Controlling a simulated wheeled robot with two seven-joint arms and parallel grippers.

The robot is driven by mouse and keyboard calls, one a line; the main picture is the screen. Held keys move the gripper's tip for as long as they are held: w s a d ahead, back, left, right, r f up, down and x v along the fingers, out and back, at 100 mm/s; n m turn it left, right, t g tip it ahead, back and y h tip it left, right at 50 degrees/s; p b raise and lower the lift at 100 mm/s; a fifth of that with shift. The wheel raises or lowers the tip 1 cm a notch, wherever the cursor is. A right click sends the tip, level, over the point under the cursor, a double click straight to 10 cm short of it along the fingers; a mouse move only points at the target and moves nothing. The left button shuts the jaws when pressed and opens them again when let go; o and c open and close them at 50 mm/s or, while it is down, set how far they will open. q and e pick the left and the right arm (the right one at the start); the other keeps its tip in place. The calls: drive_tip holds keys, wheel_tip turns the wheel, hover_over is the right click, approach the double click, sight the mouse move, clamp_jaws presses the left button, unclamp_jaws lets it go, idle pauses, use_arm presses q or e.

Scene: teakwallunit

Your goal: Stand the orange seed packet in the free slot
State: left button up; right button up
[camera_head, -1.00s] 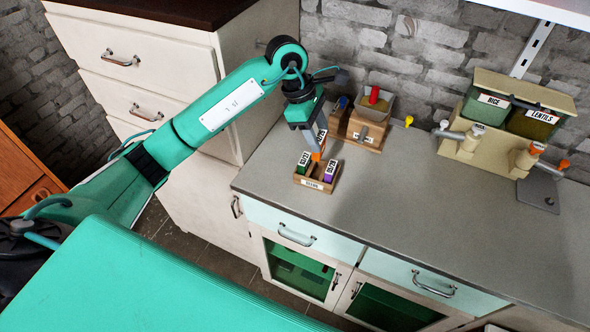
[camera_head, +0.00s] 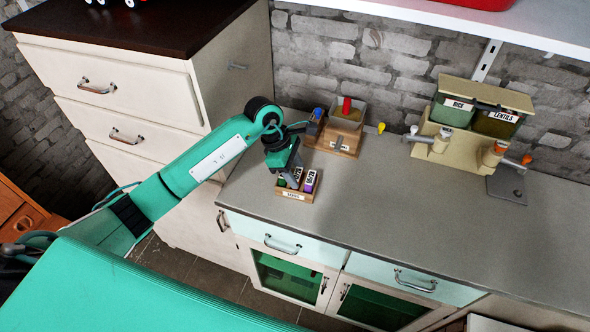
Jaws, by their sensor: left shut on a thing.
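The small wooden seed box (camera_head: 292,195) stands near the front left of the grey counter. A green packet (camera_head: 282,184) stands at its left and a purple packet (camera_head: 310,182) at its right, both with white labels. My left gripper (camera_head: 291,175) points down at the box, low between these two packets. It is shut on the orange seed packet, which it almost wholly hides; a white label shows beside the fingers. I cannot tell whether the packet rests on the box floor. My right gripper is not in view.
Behind the box, by the wall, stands a wooden holder (camera_head: 322,146) with a bin and a red item. A beige rack (camera_head: 437,151) with rice and lentils bins is farther right. The counter's middle (camera_head: 400,210) is clear. A tall white cabinet (camera_head: 150,95) stands left.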

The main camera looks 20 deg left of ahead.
use_arm(q)
drive_tip(key=shift+f, duration=0.2)
drive_tip(key=o, duration=1)
drive_tip(key=shift+r, duration=0.1)
drive_tip(key=shift+c, duration=0.2)
drive_tip(key=shift+r, duration=0.2)
drive_tip(key=b+v, duration=0.3)
drive_tip(key=v, duration=0.3)
drive_tip(key=shift+w+a, duration=0.1)
drive_tip(key=shift+a, duration=0.05)
drive_tip(key=shift+a+r, duration=0.2)
drive_tip(key=shift+r, duration=0.4)
